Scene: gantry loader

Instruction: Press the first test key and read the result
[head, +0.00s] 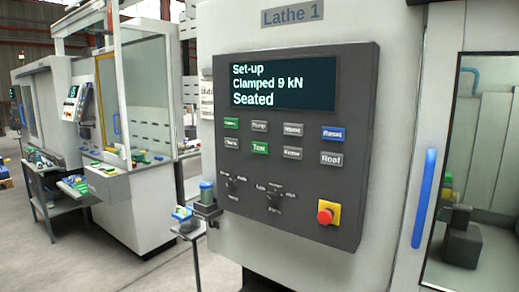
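The dark control panel (290,145) of the machine labelled Lathe 1 (292,14) fills the middle of the head view. Its screen (283,83) reads "Set-up", "Clamped 9 kN", "Seated". Two rows of keys sit below the screen. A green key (260,147) in the lower row reads "Test". Another green key (231,123) is at the upper left; its label is too blurred to read surely. A blue key (332,133) reads "Reset" and a grey key (331,158) reads "Roof". Neither gripper is in view.
A red emergency stop button (326,214) on yellow and two rotary switches (273,199) are low on the panel. A blue door handle (423,198) stands to the right, beside a window (485,130). A small stand (187,228) is at the left. Open floor (60,255) lies further left.

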